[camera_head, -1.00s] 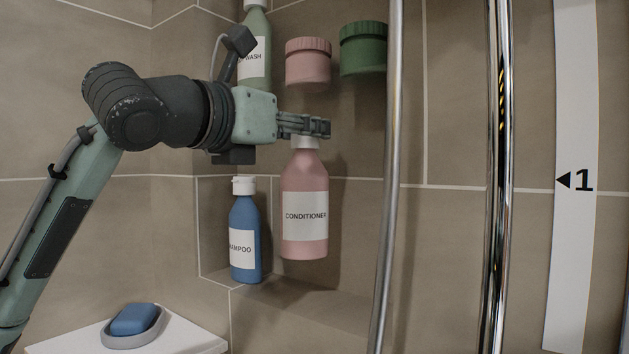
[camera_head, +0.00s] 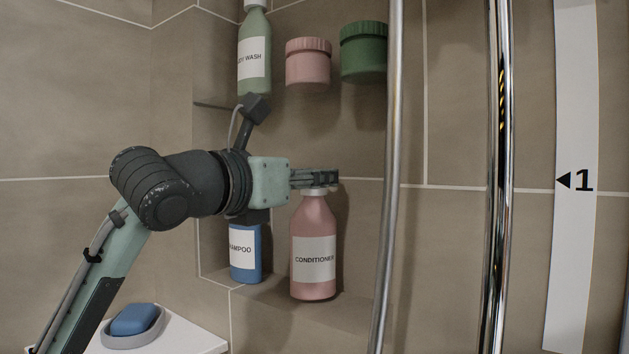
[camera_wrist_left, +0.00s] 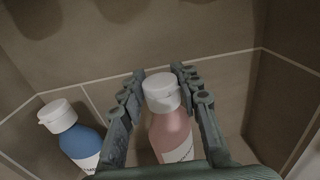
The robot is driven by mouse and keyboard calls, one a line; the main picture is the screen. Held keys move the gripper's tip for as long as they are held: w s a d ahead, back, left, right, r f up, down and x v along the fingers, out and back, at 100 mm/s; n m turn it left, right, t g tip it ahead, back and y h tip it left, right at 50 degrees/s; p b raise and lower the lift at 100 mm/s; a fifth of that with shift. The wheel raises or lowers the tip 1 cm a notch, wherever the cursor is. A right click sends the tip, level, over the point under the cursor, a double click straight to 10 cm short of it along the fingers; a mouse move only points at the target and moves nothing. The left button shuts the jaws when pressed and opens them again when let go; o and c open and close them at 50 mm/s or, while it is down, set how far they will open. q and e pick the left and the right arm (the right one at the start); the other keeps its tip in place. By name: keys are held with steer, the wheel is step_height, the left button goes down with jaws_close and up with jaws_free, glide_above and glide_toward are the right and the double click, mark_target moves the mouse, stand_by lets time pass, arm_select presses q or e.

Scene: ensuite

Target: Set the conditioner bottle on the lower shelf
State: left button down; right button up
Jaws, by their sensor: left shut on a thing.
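The pink conditioner bottle (camera_head: 315,225) hangs upright from my left gripper (camera_head: 325,179), which is shut around its white cap. In the left wrist view the cap of the conditioner bottle (camera_wrist_left: 170,130) sits between the two fingers of my left gripper (camera_wrist_left: 160,78). The lower shelf (camera_head: 268,290) is the niche ledge under the bottle. The bottle's base is low over this ledge; I cannot tell whether it touches. My right gripper is in neither view.
A blue shampoo bottle (camera_head: 245,265) stands on the lower shelf to the left, partly behind my arm. Above are a green wash bottle (camera_head: 255,50), a pink jar (camera_head: 308,66) and a green jar (camera_head: 363,55). A chrome rail (camera_head: 388,180) runs in front on the right.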

arm_select(q)
steer(key=shift+w+d+f, duration=0.1)
steer(key=shift+d+f, duration=0.05)
steer(key=shift+f, duration=0.2)
steer(key=c, duration=1.1)
jaws_free()
steer(key=shift+r, duration=0.15)
steer(key=v, duration=1.2)
